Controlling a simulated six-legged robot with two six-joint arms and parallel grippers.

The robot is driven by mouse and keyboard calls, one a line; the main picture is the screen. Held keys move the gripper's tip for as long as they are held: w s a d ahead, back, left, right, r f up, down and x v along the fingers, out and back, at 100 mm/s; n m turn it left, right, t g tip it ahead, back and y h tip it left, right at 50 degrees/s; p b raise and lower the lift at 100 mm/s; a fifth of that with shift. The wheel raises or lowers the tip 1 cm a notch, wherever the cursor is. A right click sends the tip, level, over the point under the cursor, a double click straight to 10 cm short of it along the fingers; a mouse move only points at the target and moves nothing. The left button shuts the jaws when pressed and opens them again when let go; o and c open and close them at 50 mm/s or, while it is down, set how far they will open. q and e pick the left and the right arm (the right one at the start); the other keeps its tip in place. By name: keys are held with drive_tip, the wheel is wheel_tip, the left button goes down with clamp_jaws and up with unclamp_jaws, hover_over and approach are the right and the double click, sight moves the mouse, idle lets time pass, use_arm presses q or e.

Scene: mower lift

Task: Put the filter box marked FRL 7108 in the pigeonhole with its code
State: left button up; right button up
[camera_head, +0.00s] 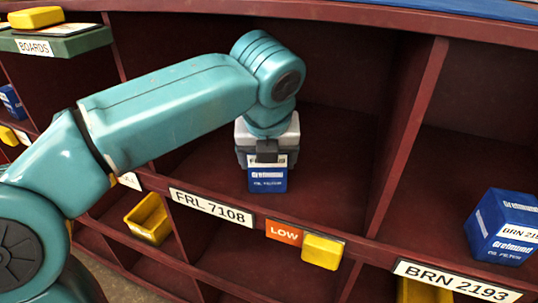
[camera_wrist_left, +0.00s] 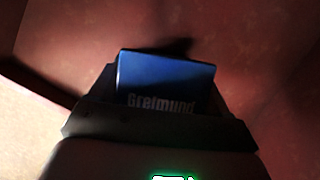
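The blue filter box (camera_head: 268,180), with a white band and the word Greimund, is upright inside the pigeonhole whose front label (camera_head: 211,207) reads FRL 7108. My left gripper (camera_head: 267,152) reaches down from above and is shut on the upper part of the box. A dark finger covers most of the code on its white band. In the left wrist view the box (camera_wrist_left: 166,75) sits between the two dark fingers. I cannot tell whether its base touches the shelf floor. My right gripper is not in view.
An orange LOW tag (camera_head: 284,232) and a yellow block (camera_head: 322,251) are on the front rail. A divider (camera_head: 407,135) separates the right pigeonhole, labelled BRN 2193 (camera_head: 456,281), which holds another blue box (camera_head: 505,228). A yellow bin (camera_head: 149,218) stands lower left.

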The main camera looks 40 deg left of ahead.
sight(267, 213)
use_arm(q)
drive_tip(key=o, duration=0.4)
drive_tip(key=shift+r, duration=0.15)
drive_tip(key=shift+s+d+r+p, duration=0.2)
drive_tip(key=shift+s+r+p, duration=0.05)
drive_tip(key=shift+r+p, duration=0.2)
drive_tip(key=shift+s+d+r+p, duration=0.2)
drive_tip(key=shift+r+p, duration=0.1)
drive_tip(key=shift+p, duration=0.1)
drive_tip(key=s+d, duration=0.2)
drive_tip(key=s, duration=0.1)
drive_tip(key=s+d+p, duration=0.1)
drive_tip(key=s+d, duration=0.1)
drive_tip(key=s+d+p, duration=0.1)
drive_tip(key=s+d, duration=0.1)
drive_tip(key=s, duration=0.1)
drive_tip(key=shift+s+f, duration=0.1)
drive_tip(key=shift+s, duration=0.2)
drive_tip(key=shift+s+d+f, duration=0.1)
drive_tip(key=shift+s+d, duration=0.15)
drive_tip(key=shift+s, duration=0.05)
